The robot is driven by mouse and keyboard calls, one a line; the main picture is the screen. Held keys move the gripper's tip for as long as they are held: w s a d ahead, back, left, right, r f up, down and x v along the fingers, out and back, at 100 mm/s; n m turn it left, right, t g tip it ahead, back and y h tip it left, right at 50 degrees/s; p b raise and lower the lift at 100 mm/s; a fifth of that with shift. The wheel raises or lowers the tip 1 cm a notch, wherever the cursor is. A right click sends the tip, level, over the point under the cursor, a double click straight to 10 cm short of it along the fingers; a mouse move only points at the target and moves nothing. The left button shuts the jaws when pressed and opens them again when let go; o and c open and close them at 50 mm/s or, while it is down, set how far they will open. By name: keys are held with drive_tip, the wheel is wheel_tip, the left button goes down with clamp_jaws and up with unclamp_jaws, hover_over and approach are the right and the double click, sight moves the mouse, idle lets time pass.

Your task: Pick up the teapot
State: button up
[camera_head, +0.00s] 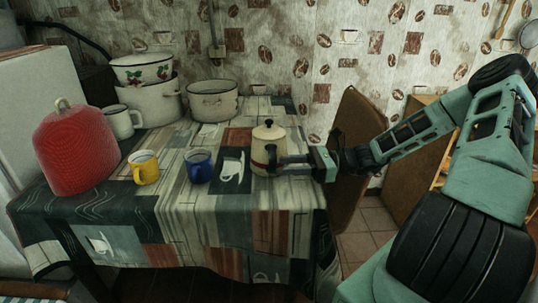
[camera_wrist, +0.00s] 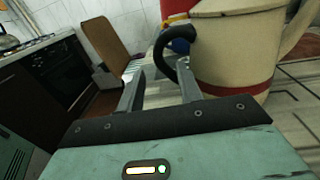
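The teapot (camera_head: 270,146) is a cream enamel pot with a red band and a black lid knob, upright near the table's right edge. In the wrist view its body (camera_wrist: 235,50) fills the upper right, its top cut off. Its black handle (camera_wrist: 163,42) curves down by the fingertips. My gripper (camera_head: 283,163) reaches in from the right, on the handle side. In the wrist view my gripper (camera_wrist: 160,74) has its fingers apart, with the lower handle between or just beyond them; I cannot tell whether they touch it.
Left of the teapot stand a blue mug (camera_head: 198,166), a yellow mug (camera_head: 144,168) and a red cover (camera_head: 75,150). White pots (camera_head: 212,102) stand at the back of the table (camera_head: 185,222). A brown chair back (camera_head: 350,190) is close beside my arm.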

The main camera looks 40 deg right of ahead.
sight(272, 165)
drive_tip(key=x, duration=0.5)
drive_tip(key=shift+w+r, duration=0.1)
drive_tip(key=shift+w, duration=0.05)
drive_tip(key=shift+c, duration=0.4)
clamp_jaws()
idle(0.6)
drive_tip(key=shift+a, duration=0.1)
